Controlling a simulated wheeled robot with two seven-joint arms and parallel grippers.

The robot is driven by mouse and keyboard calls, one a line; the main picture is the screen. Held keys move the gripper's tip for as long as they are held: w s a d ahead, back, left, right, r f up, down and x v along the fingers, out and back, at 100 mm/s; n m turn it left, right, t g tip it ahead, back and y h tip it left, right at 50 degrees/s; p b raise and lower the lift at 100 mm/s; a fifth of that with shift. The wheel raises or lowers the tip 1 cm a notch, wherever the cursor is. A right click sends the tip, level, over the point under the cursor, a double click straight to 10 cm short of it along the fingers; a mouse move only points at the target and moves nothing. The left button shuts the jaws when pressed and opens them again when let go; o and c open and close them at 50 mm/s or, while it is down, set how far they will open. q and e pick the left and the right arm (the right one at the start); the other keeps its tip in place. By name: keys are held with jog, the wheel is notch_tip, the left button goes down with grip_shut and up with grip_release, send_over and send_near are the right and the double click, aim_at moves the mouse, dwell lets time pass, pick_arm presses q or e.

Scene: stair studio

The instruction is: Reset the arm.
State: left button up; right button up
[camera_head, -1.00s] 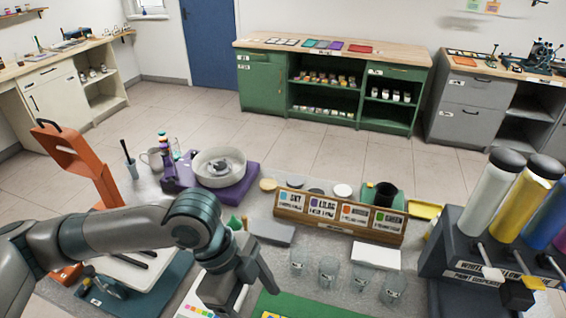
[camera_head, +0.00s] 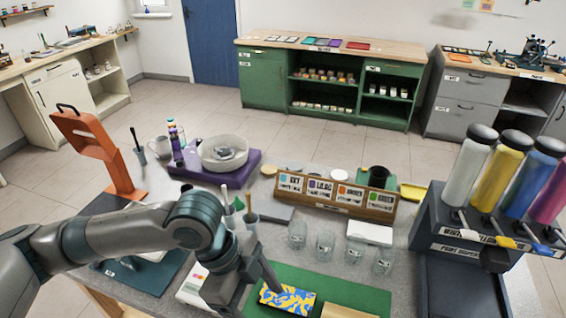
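My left arm comes in from the left over the table. Its gripper (camera_head: 262,285) points down beside a blue and yellow patterned piece (camera_head: 288,298) on a green mat (camera_head: 330,287). The fingers are partly hidden by the wrist, and one dark finger shows near the piece's left end. I cannot tell whether they are open or touch the piece. My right arm and gripper are not in view.
Several clear glasses (camera_head: 325,246) stand behind the mat. A wooden rack (camera_head: 335,196) with labelled cards is behind them. A paint dispenser (camera_head: 470,240) with coloured bottles stands at right. A purple base with a white bowl (camera_head: 222,152) and an orange stand (camera_head: 98,150) are at left.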

pick_arm(q)
jog(key=shift+d+f+n+t+h, duration=0.8)
jog(key=shift+d+f+n+h, duration=0.6)
jog(key=shift+d, duration=1.4)
notch_tip(320, 180, down, 5)
jog(key=w+a+n+t, duration=0.1)
jog(key=a+n+t, duration=0.2)
jog(key=n, duration=0.4)
jog(key=s+a+f+n+y, duration=0.45)
jog(key=s+a+f, duration=0.25)
jog(key=a, duration=0.4)
jog(key=s+a+f+n+y, duration=0.3)
jog(key=s+a+f+n, duration=0.3)
jog(key=a, duration=0.5)
notch_tip(320, 180, down, 34)
jog(key=s+g+b, duration=0.1)
jog(key=s+b, duration=0.1)
jog(key=b, duration=0.3)
jog(key=s+a+f+b, duration=0.1)
jog(key=s+f+b, duration=0.1)
jog(key=s+f, duration=0.6)
jog(key=s+a+f+m+g+b, duration=0.1)
jog(key=s+f+b, duration=0.2)
jog(key=s+f, duration=0.6)
notch_tip(320, 180, down, 6)
jog(key=shift+r, duration=0.25)
